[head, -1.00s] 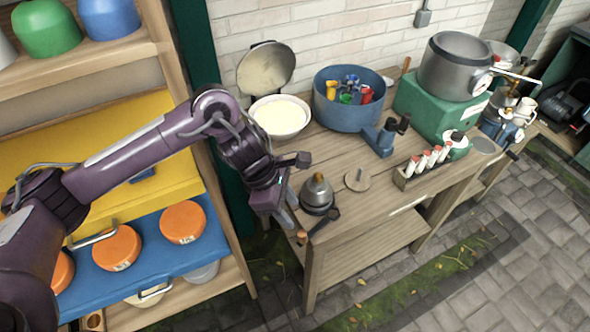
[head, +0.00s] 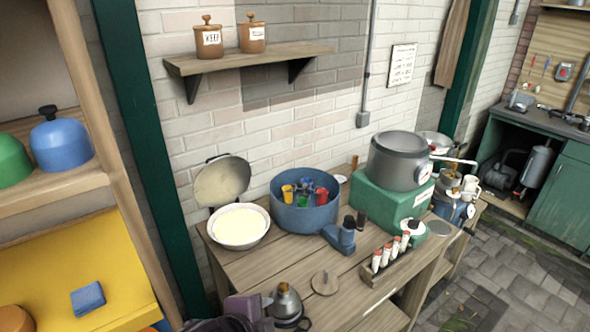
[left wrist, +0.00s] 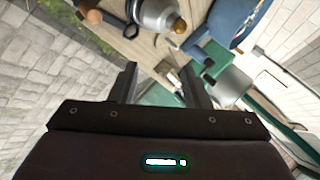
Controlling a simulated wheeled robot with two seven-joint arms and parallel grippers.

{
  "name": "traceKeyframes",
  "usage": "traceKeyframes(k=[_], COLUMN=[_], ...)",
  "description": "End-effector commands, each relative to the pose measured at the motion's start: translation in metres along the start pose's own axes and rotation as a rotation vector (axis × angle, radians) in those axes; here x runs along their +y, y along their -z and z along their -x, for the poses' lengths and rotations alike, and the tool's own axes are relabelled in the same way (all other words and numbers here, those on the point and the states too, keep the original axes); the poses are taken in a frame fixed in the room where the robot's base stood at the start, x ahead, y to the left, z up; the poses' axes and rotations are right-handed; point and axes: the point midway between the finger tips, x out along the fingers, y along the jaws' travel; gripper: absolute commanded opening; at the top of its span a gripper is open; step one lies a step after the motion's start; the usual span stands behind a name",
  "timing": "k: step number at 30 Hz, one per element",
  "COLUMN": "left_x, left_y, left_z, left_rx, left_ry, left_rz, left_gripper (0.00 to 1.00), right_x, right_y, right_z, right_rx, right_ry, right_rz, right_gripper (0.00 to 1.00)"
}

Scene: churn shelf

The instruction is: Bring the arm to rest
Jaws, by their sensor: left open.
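My left gripper (head: 262,306) shows at the bottom edge of the head view, with most of its arm out of frame. It is beside the small metal pot with a knob (head: 284,300) at the near corner of the wooden bench (head: 245,268). I cannot tell whether they touch. In the left wrist view, my left gripper (left wrist: 160,82) has its two fingers apart with nothing held between them. The metal pot (left wrist: 158,14) shows beyond the fingertips there. My right gripper is in neither view.
On the bench are a white bowl (head: 238,227), a blue tub (head: 305,212), a rack of red-capped tubes (head: 385,262) and a green box (head: 390,205) under a grey pot (head: 398,165). A shelf unit (head: 110,190) stands left. Paved floor (head: 520,270) is open at right.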

Motion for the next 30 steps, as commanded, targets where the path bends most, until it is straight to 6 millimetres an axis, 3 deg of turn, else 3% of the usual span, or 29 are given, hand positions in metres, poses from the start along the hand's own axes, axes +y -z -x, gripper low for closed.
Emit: traceKeyframes(k=[1,6,16,23,30], left_x=[0.013,0.050,0.123,0.157,0.216], left_y=[-0.019,-0.071,-0.132,-0.150,-0.175], left_z=[0.007,0.030,0.082,0.023,-0.042], left_rx=[-0.060,-0.250,-0.581,-0.594,-0.615], left_ry=[-0.033,-0.098,-0.154,-0.172,-0.200], left_rz=[0.192,0.690,1.365,1.355,1.348], left_gripper=[0.43,0.43,0.43,0.43,0.43], right_x=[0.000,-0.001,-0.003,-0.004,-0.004], right_y=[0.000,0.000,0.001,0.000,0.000], right_z=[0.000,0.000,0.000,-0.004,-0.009], right_rx=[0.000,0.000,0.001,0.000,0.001], right_ry=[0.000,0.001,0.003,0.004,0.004], right_rz=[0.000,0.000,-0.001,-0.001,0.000], right_gripper=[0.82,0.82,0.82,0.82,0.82])
